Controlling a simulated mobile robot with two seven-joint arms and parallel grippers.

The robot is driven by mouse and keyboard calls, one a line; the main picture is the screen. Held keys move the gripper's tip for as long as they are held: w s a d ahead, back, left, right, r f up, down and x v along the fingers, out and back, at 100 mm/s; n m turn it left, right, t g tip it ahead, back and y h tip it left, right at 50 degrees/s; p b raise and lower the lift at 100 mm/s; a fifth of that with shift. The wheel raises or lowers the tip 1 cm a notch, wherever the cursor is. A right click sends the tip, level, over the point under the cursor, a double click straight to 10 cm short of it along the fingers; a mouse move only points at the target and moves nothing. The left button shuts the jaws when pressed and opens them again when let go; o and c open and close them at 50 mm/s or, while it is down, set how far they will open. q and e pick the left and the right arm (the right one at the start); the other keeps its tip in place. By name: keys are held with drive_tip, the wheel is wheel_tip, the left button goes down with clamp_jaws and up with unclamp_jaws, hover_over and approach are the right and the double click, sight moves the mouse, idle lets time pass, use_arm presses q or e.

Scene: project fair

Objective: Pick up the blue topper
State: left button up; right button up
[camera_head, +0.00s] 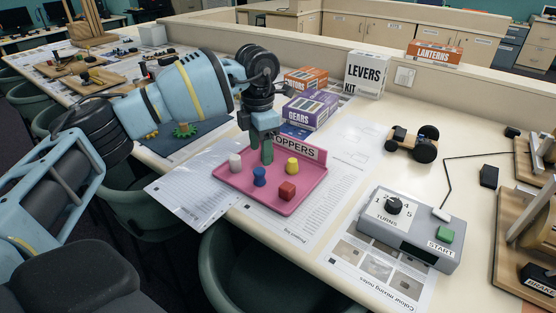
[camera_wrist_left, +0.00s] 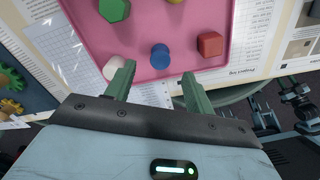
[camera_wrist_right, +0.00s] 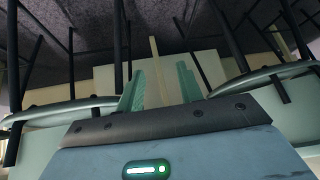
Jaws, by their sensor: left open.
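The blue topper (camera_head: 259,176) stands in the pink tray (camera_head: 276,207) in the head view. It also shows in the left wrist view (camera_wrist_left: 160,56), beyond and between the open fingertips. The white topper (camera_head: 235,162), green topper (camera_head: 267,153), yellow topper (camera_head: 292,166) and red topper (camera_head: 287,190) share the tray. My left gripper (camera_head: 265,132) is open and empty, above the tray's far-left part; its fingers (camera_wrist_left: 157,74) show apart in the left wrist view. My right gripper (camera_wrist_right: 159,82) is open in the right wrist view, with nothing seen held, and is outside the head view.
A "TOPPERS" sign (camera_head: 298,147) stands at the tray's back edge. The purple gears box (camera_head: 311,109) is behind it. A grey control box (camera_head: 410,230) sits to the right, with a small wheeled car (camera_head: 411,143) behind it. Paper sheets lie around the tray.

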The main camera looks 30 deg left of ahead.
sight(259, 170)
use_arm(q)
drive_tip(key=shift+w+r, duration=0.1)
drive_tip(key=shift+w, duration=0.1)
drive_tip(key=shift+s, duration=0.2)
drive_tip(key=shift+s+f, duration=0.1)
drive_tip(key=shift+f, duration=1.15)
drive_tip(key=shift+s+f, duration=0.1)
drive_tip(key=shift+f, duration=0.35)
wheel_tip(259, 170, down, 4)
drive_tip(key=shift+s+a+f, duration=0.1)
drive_tip(key=shift+s, duration=0.05)
use_arm(e)
drive_tip(key=shift+r, duration=0.2)
drive_tip(key=shift+s, duration=0.1)
